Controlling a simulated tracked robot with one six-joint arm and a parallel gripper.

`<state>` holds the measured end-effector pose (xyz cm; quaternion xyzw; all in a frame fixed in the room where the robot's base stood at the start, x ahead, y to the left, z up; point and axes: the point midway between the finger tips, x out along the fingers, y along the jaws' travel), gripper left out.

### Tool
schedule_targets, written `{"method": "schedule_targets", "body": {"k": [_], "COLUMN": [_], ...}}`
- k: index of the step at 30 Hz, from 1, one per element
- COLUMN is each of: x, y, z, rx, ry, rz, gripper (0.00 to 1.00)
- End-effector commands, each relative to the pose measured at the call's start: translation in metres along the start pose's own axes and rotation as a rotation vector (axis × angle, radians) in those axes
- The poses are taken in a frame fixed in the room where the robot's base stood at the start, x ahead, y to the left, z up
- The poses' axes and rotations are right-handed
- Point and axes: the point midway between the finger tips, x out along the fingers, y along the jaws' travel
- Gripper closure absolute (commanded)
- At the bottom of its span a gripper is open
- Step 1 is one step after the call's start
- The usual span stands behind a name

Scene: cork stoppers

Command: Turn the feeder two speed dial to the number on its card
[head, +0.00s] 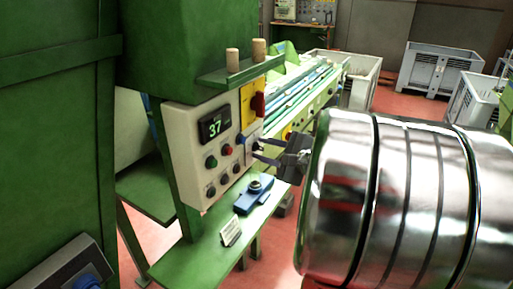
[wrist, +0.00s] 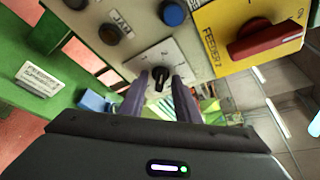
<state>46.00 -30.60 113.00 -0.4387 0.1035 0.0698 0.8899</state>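The feeder two speed dial is a black knob (wrist: 159,79) on a pale marked plate (wrist: 140,62) of the white control panel (head: 184,140). In the head view my gripper (head: 256,148) is at the panel's right edge, by this plate. In the wrist view my gripper (wrist: 161,78) is open, its fingertips on either side of the knob with small gaps showing. The dial's numbers are too small to read. A white card (head: 230,231) stands on the green shelf; it also shows in the wrist view (wrist: 41,79), its number unreadable.
The panel has a display (head: 214,127) reading 37, several buttons, and a yellow "FEEDER 2" plate (wrist: 213,40) with a red switch (wrist: 266,40). A blue box (head: 250,200) with a black knob sits on the shelf. Two corks (head: 259,50) stand on a ledge above.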

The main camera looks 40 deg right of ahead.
Motion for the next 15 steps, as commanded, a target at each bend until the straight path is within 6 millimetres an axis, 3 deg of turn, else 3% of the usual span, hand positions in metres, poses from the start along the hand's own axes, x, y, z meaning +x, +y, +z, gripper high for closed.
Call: {"method": "schedule_targets", "body": {"k": [11, 15], "x": [0.0041, 0.0040], "y": [0.0001, 0.0001], "z": [-0.0004, -0.0004], "rx": [0.000, 0.000], "ry": [0.001, 0.001], "rz": [0.000, 0.000], "gripper": [0.71, 0.81]}}
